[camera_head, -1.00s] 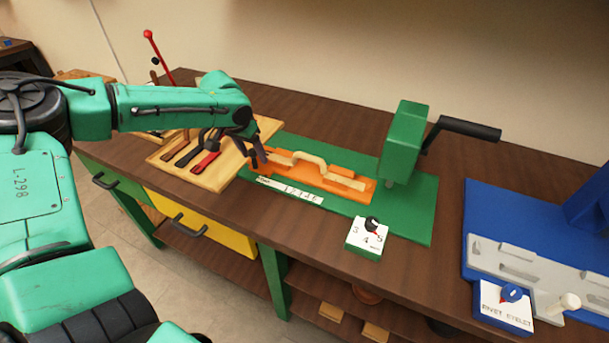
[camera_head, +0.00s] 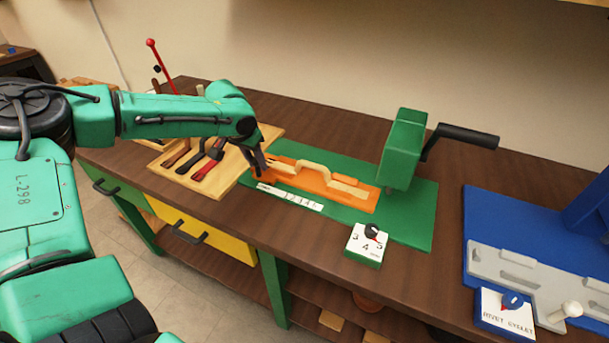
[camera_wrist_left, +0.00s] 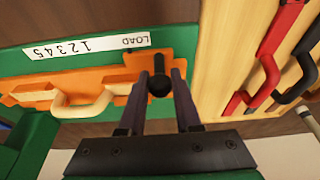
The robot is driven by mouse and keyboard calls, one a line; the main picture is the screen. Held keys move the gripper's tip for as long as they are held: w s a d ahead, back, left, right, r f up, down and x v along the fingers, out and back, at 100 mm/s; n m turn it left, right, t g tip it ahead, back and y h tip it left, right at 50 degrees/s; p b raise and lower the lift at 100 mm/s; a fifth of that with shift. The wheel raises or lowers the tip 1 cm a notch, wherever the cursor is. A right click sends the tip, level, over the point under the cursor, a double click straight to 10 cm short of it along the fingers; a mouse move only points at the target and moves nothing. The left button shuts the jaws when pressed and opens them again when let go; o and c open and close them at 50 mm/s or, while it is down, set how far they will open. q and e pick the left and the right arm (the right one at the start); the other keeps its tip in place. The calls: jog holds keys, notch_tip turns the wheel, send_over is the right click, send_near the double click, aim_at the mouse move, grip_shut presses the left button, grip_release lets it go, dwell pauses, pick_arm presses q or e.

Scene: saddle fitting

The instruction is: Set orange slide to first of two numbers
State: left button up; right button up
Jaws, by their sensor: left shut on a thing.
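The orange slide (camera_head: 318,186) lies on the green base (camera_head: 415,215) of the press, with a cream handle-shaped piece (camera_head: 325,172) on top. In the left wrist view, the orange slide (camera_wrist_left: 110,80) runs along a white scale (camera_wrist_left: 85,45) marked LOAD and 1 to 5. A black knob (camera_wrist_left: 159,84) is at the slide's LOAD end. My left gripper (camera_head: 264,166) is at that end; its fingers (camera_wrist_left: 158,95) are shut on the knob. The head view shows a small white dial box (camera_head: 366,242) with numbers 3, 4 and 5 in front of the base. My right gripper is not in view.
A wooden tool board (camera_head: 225,178) with dark and red-handled tools lies just left of the slide. The green press head (camera_head: 402,145) with a black lever (camera_head: 465,128) stands at the slide's right end. A blue machine (camera_head: 510,225) is further right.

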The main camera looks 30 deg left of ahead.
pick_arm(q)
jog(key=shift+w+d, duration=0.1)
jog(key=shift+d, duration=3.05)
jog(key=shift+r, duration=0.1)
jog(key=shift+a+p, duration=0.25)
jog(key=shift+p, duration=0.05)
jog(key=o, duration=0.9)
